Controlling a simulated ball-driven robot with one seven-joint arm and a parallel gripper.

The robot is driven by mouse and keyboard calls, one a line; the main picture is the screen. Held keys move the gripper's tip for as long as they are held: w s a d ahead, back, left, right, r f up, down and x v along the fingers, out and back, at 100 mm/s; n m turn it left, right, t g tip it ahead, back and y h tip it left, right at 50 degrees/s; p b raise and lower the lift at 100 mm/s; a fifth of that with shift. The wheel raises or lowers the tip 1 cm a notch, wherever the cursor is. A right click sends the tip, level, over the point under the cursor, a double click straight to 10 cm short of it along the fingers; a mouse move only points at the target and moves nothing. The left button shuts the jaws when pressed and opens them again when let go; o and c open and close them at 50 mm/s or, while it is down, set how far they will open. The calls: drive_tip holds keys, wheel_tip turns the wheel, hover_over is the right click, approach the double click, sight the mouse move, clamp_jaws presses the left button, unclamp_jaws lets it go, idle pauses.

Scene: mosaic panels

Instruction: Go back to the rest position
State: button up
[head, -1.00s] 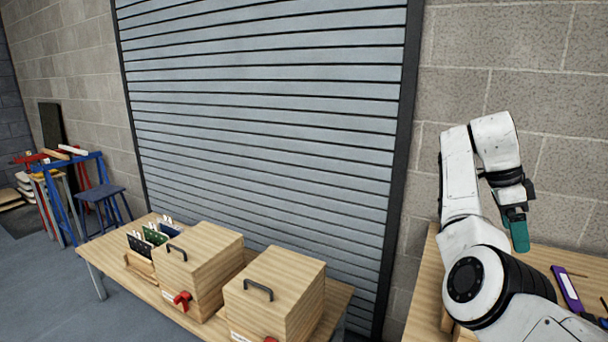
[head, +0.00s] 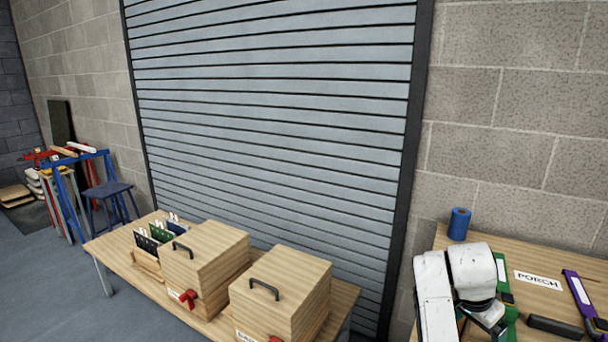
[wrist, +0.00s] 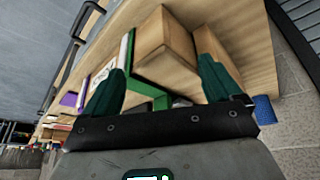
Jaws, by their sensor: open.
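My gripper (wrist: 162,66) shows in the wrist view as two teal fingers spread wide apart, open. A wooden block (wrist: 166,48) shows between and beyond the fingertips; nothing is visibly clamped. In the head view my white arm is folded low over the right-hand bench (head: 446,240). The fingers are hidden there behind the arm or below the picture's edge.
On the right bench are a blue roll (head: 459,224), a PORCH label (head: 538,280), a green-edged item (head: 502,270), a dark bar (head: 555,327) and a purple item (head: 580,297). Two wooden boxes (head: 205,262) (head: 282,290) stand on the left table.

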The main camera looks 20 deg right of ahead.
drive_tip(key=s+a+f+n+t+y, duration=0.25)
drive_tip(key=s+a+n, duration=0.3)
drive_tip(key=a, duration=0.35)
drive_tip(key=s+a+f+n+t+y, duration=0.1)
drive_tip(key=s+a+f+n, duration=0.2)
drive_tip(key=s+a+n, duration=0.4)
drive_tip(key=s+a+f+n+t+y, duration=0.1)
drive_tip(key=s+a+f+n+t, duration=0.2)
drive_tip(key=a, duration=0.7)
drive_tip(key=s+f+g+b, duration=0.2)
drive_tip(key=s+f+b, duration=0.3)
drive_tip(key=f, duration=0.3)
drive_tip(key=s+d+f+g+b, duration=0.1)
drive_tip(key=s+f+g+b, duration=0.2)
drive_tip(key=s+f+b, duration=0.2)
wheel_tip(320, 180, down, 3)
drive_tip(key=shift+s+d+f+n, duration=0.15)
drive_tip(key=shift+s+n, duration=0.2)
drive_tip(key=shift+g, duration=0.25)
drive_tip(key=shift+c, duration=0.2)
